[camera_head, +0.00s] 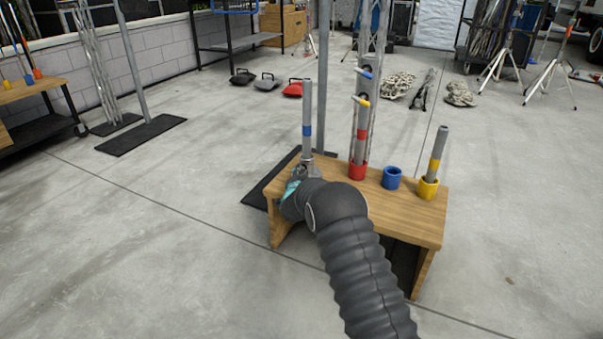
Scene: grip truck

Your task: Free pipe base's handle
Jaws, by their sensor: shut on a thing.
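A grey pipe with a blue band (307,131) stands upright at the left end of a wooden bench (405,207). A grey pipe base (308,161) shows in part at the pipe's foot. My gripper (304,172) is at this base, low by the bench top, and is shut on it at the handle. My own arm and wrist cover most of the gripper, so the handle and the fingers' exact hold are hidden.
On the bench, a red-banded pipe (362,136) stands in a red cup (358,170). A blue cup (392,178) shows no pipe. A yellow-banded pipe (437,150) leans slightly in a yellow cup (428,188). A metal post rises behind the bench.

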